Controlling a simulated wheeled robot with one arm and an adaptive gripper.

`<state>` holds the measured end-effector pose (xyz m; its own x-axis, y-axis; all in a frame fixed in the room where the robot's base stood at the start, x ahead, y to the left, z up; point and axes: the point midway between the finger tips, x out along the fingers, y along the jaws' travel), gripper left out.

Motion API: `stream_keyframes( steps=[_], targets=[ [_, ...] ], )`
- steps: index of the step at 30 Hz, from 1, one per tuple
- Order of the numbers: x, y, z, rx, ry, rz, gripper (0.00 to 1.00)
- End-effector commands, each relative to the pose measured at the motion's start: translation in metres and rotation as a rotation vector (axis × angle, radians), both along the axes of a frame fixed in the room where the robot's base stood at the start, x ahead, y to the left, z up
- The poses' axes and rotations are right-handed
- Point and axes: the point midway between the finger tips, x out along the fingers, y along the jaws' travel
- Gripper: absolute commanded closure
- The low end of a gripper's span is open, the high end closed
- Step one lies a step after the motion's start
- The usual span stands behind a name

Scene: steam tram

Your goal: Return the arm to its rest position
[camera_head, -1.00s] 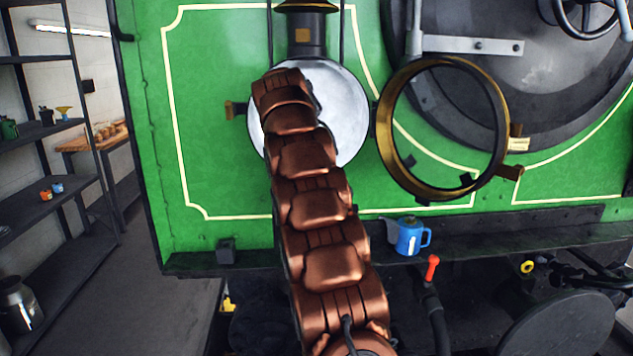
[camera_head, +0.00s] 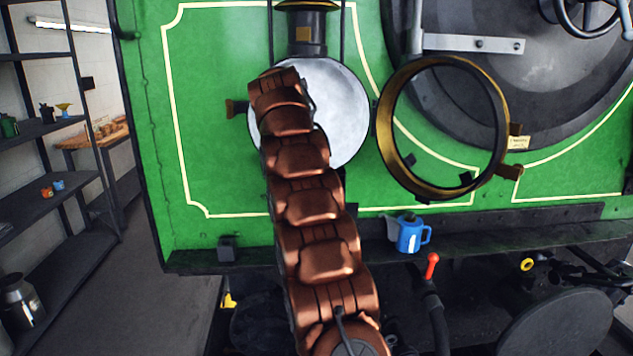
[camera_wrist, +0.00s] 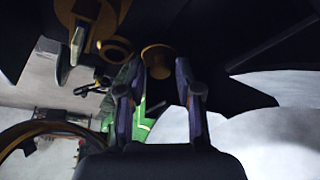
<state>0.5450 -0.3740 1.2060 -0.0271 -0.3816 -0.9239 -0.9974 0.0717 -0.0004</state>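My arm (camera_head: 308,200) rises in front of the green tram front, its far end before the round white lamp interior (camera_head: 340,120). My gripper is hidden behind the arm in the head view. In the wrist view my gripper (camera_wrist: 158,75) has its two dark fingers apart, with nothing visibly held between them. A small brass part (camera_wrist: 158,60) shows beyond the fingertips. Pale curved surfaces, probably the lamp interior, fill the right of that view.
The lamp's brass-rimmed ring door (camera_head: 384,130) hangs open right of the lamp. A blue jug (camera_head: 410,236) stands on the ledge below it, near a red-topped lever (camera_head: 432,266). Dark shelves (camera_head: 40,195) stand at left, with clear floor (camera_head: 150,275) between.

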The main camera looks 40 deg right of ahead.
Motion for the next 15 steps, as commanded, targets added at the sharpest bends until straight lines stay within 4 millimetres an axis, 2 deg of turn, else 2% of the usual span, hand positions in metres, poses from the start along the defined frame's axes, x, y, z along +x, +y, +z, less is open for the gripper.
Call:
stream_keyframes(
  steps=[2, 15],
  targets=[
    [-0.0001, -0.0002, 0.0000, 0.000, 0.000, 0.000, 0.54],
    [-0.0002, -0.0004, 0.0000, 0.000, 0.000, 0.000, 0.54]
  ],
)
